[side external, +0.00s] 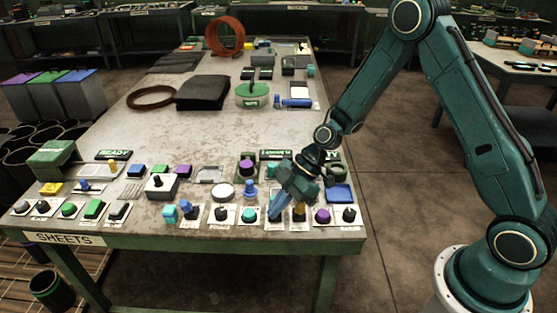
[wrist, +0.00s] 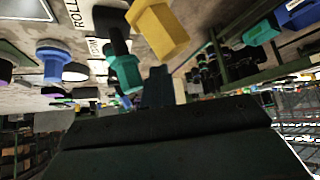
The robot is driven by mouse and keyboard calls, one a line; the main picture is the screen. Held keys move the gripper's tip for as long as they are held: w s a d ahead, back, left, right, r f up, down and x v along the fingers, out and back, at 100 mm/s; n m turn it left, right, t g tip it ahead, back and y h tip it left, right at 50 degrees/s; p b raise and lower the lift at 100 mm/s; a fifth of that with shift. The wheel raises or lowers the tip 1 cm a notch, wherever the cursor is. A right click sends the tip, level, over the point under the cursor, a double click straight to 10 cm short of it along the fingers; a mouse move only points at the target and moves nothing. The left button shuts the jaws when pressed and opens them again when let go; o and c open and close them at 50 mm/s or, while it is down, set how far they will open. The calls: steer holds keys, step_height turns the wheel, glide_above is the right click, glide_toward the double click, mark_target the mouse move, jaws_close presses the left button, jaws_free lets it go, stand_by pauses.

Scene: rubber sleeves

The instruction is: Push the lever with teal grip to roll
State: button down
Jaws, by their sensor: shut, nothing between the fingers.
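In the wrist view a lever with a teal grip (wrist: 125,72) on a black stem stands beside a plate lettered ROLL (wrist: 84,14). A lever with a yellow grip (wrist: 158,28) is just to its right. My gripper (wrist: 157,78) is shut and empty, its fingertips close to the right of the teal grip; I cannot tell whether they touch.
A white round button (side external: 223,191) is near. The table (side external: 130,238) ends just in front.

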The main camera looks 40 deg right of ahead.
steer(key=shift+w+d, duration=0.95)
stand_by(0.7)
steer(key=shift+s+a, duration=0.4)
steer(key=shift+s, duration=0.05)
stand_by(1.0)
steer(key=shift+r, duration=0.1)
step_height(320, 180, up, 8)
stand_by(1.3)
